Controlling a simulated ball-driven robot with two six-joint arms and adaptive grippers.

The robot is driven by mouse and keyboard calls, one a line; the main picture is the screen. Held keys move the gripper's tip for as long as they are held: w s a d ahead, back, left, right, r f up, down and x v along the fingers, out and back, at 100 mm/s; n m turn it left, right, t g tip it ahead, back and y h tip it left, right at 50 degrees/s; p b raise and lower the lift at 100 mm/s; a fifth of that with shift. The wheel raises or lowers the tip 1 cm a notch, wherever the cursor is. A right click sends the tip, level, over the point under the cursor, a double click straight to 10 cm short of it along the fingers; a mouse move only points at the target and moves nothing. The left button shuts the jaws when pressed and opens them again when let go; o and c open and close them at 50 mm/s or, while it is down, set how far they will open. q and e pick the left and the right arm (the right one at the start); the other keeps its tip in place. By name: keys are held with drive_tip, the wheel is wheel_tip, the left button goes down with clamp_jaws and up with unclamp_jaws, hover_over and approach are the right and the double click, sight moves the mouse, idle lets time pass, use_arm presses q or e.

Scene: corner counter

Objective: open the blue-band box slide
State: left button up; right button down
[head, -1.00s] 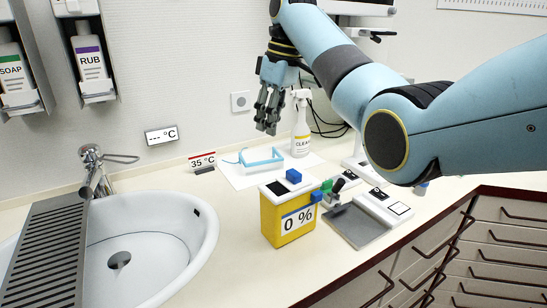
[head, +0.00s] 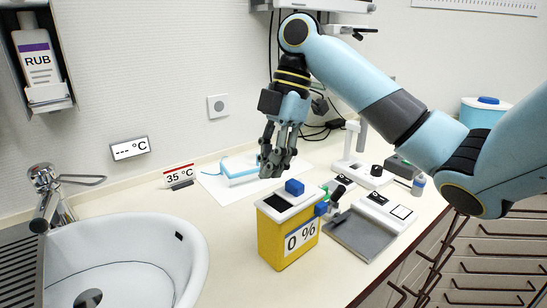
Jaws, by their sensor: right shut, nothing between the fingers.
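A yellow box (head: 268,240) with a "0 %" label stands on the counter to the right of the sink. My left gripper is not in view.
The sink (head: 190,250) and tap (head: 45,190) are at left. A grey tray device (head: 362,235) and small items stand right of the box. A blue-framed item (head: 238,167) lies on a white sheet behind. Clear counter lies in front of the box.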

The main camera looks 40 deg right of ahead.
sight(282, 197)
drive_tip(key=b+x, duration=0.1)
drive_tip(key=x, duration=0.3)
drive_tip(key=shift+s, duration=0.15)
drive_tip(key=d, duration=0.1)
drive_tip(key=d+p, duration=0.1)
drive_tip(key=shift+d+f, duration=0.2)
drive_tip(key=shift+d, duration=0.2)
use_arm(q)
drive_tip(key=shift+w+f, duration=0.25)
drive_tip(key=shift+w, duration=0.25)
use_arm(e)
drive_tip(key=shift+d, duration=0.45)
drive_tip(key=shift+f, duration=0.1)
drive_tip(key=shift+s+d+p, duration=0.1)
drive_tip(key=shift+d+p, duration=0.65)
drive_tip(key=shift+d, duration=0.2)
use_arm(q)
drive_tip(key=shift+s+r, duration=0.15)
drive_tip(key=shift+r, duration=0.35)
